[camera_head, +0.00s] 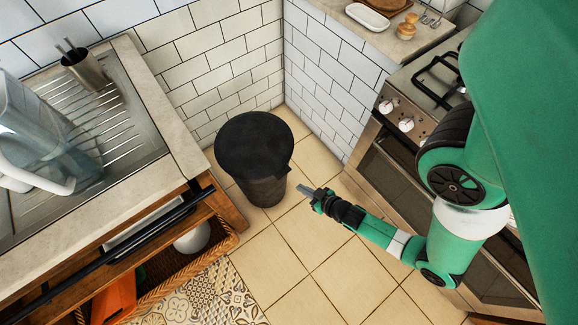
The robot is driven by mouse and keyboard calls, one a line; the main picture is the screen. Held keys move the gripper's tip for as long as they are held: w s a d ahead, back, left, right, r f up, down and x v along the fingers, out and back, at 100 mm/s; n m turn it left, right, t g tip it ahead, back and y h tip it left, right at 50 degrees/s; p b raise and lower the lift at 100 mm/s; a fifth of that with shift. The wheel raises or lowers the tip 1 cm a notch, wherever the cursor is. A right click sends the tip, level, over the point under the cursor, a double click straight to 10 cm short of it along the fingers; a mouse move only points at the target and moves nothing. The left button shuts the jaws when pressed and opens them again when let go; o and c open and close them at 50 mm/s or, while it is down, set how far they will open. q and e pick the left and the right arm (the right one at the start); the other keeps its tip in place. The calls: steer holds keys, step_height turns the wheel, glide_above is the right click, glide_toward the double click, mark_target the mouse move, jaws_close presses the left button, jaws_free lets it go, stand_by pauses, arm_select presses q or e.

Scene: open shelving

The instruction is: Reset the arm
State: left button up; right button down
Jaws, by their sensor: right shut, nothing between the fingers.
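My right arm, green with black joints, reaches in from the right side of the head view. Its right gripper (307,190) is shut and empty. In the picture it lies just right of a dark round bin (254,150), above the tiled floor. I cannot tell its exact distance from the bin. My left gripper and left arm are out of view.
A counter with a metal drainer (105,130), a clear jug (35,130) and a utensil cup (82,68) is at left, with shelving below. A stove (425,90) stands at right, near my arm. The tiled floor (300,250) between is clear.

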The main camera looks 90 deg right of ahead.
steer(key=shift+s+a, duration=0.1)
steer(key=shift+s, duration=0.05)
stand_by(0.3)
